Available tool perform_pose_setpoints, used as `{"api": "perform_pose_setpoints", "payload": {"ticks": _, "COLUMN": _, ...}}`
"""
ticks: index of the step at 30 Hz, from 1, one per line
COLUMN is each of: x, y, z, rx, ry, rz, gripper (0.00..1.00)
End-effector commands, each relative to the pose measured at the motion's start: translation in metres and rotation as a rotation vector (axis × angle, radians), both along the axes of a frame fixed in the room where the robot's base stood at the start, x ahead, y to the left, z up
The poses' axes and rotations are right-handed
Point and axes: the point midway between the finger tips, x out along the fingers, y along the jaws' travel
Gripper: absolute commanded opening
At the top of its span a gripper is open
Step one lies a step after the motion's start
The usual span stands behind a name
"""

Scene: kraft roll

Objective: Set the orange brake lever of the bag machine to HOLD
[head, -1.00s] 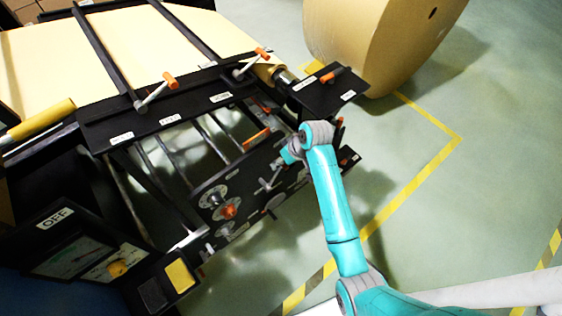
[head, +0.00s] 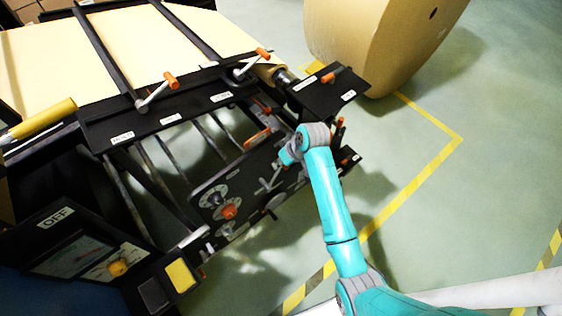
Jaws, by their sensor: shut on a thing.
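The bag machine's black front panel (head: 262,180) carries dials and small knobs. A short upright orange handle (head: 338,130) shows just right of my wrist, at the machine's right end. It may be the brake lever, but its base is hidden behind my arm. Another orange-tipped lever (head: 328,76) stands on the black plate by the roll shaft. The small labels near these levers are too small to read. My teal arm reaches in from the lower right to the panel's right end. My gripper's jaws are hidden behind my wrist, so their contact with a lever does not show.
Two orange-tipped levers (head: 157,90) (head: 258,60) stand on the black rail (head: 190,110). A control box (head: 80,250) reading OFF stands lower left. A large kraft roll (head: 380,40) stands upper right. The green floor (head: 480,200) at right is open.

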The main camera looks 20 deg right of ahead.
Motion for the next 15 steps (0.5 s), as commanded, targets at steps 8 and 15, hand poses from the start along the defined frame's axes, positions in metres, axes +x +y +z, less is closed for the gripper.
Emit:
{"api": "perform_pose_setpoints", "payload": {"ticks": 8, "x": -0.006, "y": 0.012, "z": 0.006, "rx": -0.113, "ry": -0.032, "rz": 0.005, "gripper": 0.0}}
{"api": "perform_pose_setpoints", "payload": {"ticks": 15, "x": -0.013, "y": 0.034, "z": 0.014, "rx": -0.304, "ry": -0.094, "rz": 0.007, "gripper": 0.0}}
